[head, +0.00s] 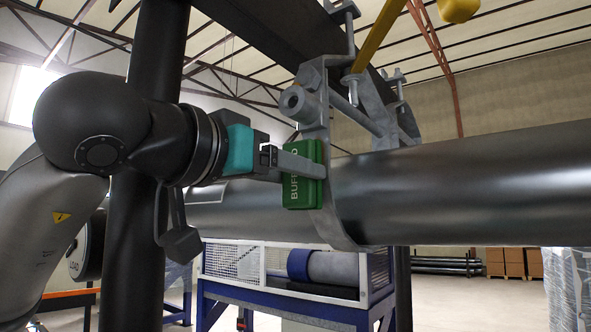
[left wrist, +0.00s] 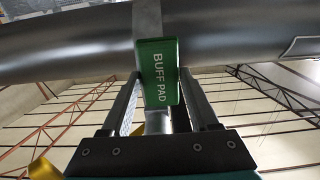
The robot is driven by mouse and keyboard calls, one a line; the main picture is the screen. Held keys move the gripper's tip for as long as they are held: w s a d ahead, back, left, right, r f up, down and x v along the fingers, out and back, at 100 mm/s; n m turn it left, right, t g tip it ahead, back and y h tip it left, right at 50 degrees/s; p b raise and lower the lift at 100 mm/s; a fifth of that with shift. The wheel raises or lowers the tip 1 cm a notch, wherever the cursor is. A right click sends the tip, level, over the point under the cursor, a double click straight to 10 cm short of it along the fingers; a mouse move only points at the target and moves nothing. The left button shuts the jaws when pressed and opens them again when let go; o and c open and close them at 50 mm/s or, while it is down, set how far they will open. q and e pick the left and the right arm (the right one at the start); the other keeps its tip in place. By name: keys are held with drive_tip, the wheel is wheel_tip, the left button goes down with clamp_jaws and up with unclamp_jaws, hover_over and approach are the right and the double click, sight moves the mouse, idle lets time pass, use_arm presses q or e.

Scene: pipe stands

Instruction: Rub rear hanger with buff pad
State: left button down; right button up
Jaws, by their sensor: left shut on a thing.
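The buff pad (head: 299,190) is a green block with pale lettering. It also shows in the left wrist view (left wrist: 158,75), between the two fingers. My left gripper (head: 300,165) is shut on the pad and holds it against or very close to the grey metal hanger (head: 345,225). This hanger's strap curves down around the dark pipe, and it also shows behind the pad in the left wrist view (left wrist: 147,18). I cannot tell whether pad and strap touch. No label marks this hanger as the rear one. My right gripper is out of view.
The large dark pipe (head: 470,185) runs across to the right. A dark beam (head: 305,25) with clamps and bolts is overhead, and a yellow bar (head: 380,35) hangs near it. A blue-framed mesh crate (head: 300,290) stands below. Boxes (head: 515,262) lie far back right.

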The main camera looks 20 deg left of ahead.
use_arm(q)
drive_tip(key=shift+d, duration=0.1)
drive_tip(key=shift+s+d, duration=0.2)
drive_tip(key=shift+d, duration=0.3)
drive_tip(key=shift+s+d, duration=0.15)
drive_tip(key=shift+d, duration=0.35)
drive_tip(key=shift+w+a, duration=0.1)
drive_tip(key=shift+a, duration=0.1)
drive_tip(key=shift+d+p, duration=0.2)
drive_tip(key=shift+p, duration=0.1)
idle(0.5)
drive_tip(key=shift+a, duration=0.1)
drive_tip(key=shift+w+a, duration=0.3)
drive_tip(key=shift+a, duration=0.65)
drive_tip(key=shift+d, duration=0.1)
